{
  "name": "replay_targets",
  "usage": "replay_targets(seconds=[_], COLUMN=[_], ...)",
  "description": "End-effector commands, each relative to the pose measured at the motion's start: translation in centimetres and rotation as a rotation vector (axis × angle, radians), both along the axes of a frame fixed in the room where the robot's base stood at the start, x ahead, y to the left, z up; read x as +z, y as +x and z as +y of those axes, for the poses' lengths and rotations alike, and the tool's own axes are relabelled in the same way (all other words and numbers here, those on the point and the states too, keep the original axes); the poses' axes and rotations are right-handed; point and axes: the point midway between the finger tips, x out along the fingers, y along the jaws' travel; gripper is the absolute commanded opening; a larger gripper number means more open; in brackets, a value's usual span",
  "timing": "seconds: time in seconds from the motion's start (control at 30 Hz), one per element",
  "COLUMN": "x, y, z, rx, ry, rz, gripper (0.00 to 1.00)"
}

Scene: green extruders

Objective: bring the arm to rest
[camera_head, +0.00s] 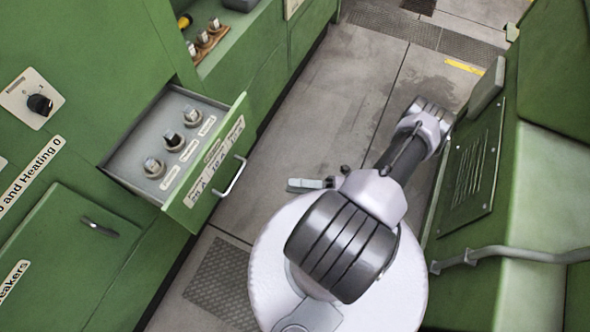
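My arm (402,160) reaches from my round white base top up and to the right, over the floor between the two green machines. Its elbow is close to the panel on the right machine; I cannot tell whether they touch. A small part of my gripper (312,184) seems to show to the left of the arm, above the floor and right of the open drawer. The rest of the gripper is hidden behind my arm, and its fingers cannot be made out.
An open drawer (127,166) with several fuse-like fittings juts from the left green machine. A shelf above holds more fittings in a brown holder (207,47). The right green machine (535,195) has a grey handrail (520,254). The floor (320,105) between is clear.

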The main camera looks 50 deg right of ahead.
Motion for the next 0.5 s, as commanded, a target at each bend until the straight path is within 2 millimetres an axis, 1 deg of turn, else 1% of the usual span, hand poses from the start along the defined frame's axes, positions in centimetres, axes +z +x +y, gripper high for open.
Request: replay_targets(seconds=[0.17, 0.23, 0.27, 0.37, 0.4, 0.47, 0.5], x=[0.1, 0.9, 1.7, 5.9, 8.1, 11.5, 13.8], y=[0.1, 0.3, 0.6, 2.2, 3.1, 4.3, 5.1], z=[0.0, -0.4, -0.7, -1.4, -1.3, -0.7, 0.0], rx=[0.003, 0.043, 0.079, 0.285, 0.391, 0.555, 0.665], ry=[-0.005, -0.057, -0.104, -0.359, -0.484, -0.673, -0.796], rz=[-0.001, -0.012, -0.023, -0.103, -0.156, -0.255, -0.333], gripper=[0.34, 0.34, 0.34, 0.34, 0.34, 0.34, 0.34])
